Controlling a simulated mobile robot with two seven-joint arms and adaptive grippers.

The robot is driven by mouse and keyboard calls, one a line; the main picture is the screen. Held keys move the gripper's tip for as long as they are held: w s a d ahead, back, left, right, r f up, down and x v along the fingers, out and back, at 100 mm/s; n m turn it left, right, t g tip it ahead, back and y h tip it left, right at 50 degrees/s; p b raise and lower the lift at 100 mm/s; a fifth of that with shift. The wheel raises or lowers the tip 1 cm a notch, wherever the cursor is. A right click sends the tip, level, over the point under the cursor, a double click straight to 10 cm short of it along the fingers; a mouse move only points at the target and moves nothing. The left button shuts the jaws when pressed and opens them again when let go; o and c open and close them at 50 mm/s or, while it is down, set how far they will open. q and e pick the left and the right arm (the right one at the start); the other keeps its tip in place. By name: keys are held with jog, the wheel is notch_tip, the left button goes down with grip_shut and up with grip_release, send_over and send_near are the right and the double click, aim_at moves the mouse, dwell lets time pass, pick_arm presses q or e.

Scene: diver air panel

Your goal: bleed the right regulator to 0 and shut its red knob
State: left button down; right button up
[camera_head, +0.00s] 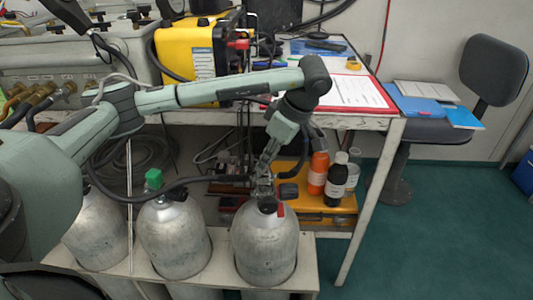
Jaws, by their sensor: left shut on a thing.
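The right metal cylinder (266,248) stands upright in the rack at the front. A small red part (281,210), which may be the red knob, shows at its top beside a dark neck. A black round part (289,192) sits just above and to the right of it. My left gripper (264,191) reaches down over this cylinder top and is shut on the valve fitting there. The fingers hide most of the fitting, so I cannot tell exactly which part is held. No gauge reading is legible. My right gripper is not in view.
The middle cylinder (172,235) has a green knob (154,178). Another cylinder (95,238) stands to its left, partly behind my arm. A table leg (362,210) rises at right.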

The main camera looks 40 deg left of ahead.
pick_arm(q)
jog(key=shift+w+n+g+h, duration=0.15)
jog(key=shift+n+g, duration=0.25)
jog(key=shift+n, duration=0.7)
jog(key=shift+n+g+h, duration=0.25)
jog(key=shift+n+g, duration=0.15)
jog(key=shift+n, duration=0.7)
jog(key=c, duration=1.4)
grip_release()
jog(key=v, duration=1.2)
